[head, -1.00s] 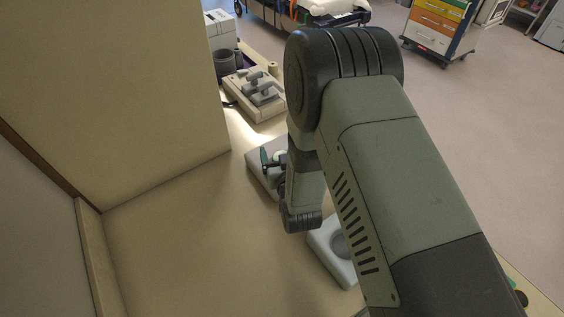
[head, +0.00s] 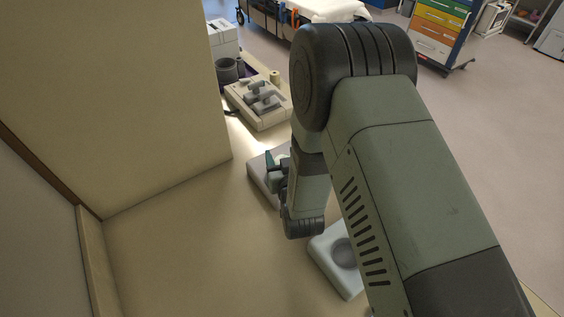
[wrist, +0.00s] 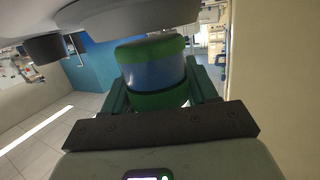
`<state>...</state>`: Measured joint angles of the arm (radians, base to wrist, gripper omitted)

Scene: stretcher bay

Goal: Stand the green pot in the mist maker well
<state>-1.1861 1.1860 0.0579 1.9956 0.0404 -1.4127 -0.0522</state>
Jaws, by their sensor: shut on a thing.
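The green pot (wrist: 155,75), with a blue band round its middle, is between the teal fingers of my gripper (wrist: 158,80) in the wrist view. My gripper is shut on it. In the head view my gripper (head: 276,164) is over or beside a grey block (head: 258,172) behind my arm; the pot is mostly hidden there. I cannot tell whether the pot touches the block. A pale block with a round well (head: 324,258) stands nearer, partly covered by my arm. I cannot tell which block is the mist maker.
A beige tray with grey parts (head: 262,122) stands further back on the counter, near a dark grey cup (head: 227,69) and a white box (head: 223,38). A wall panel (head: 120,90) rises at left. The counter (head: 200,240) left of the blocks is clear.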

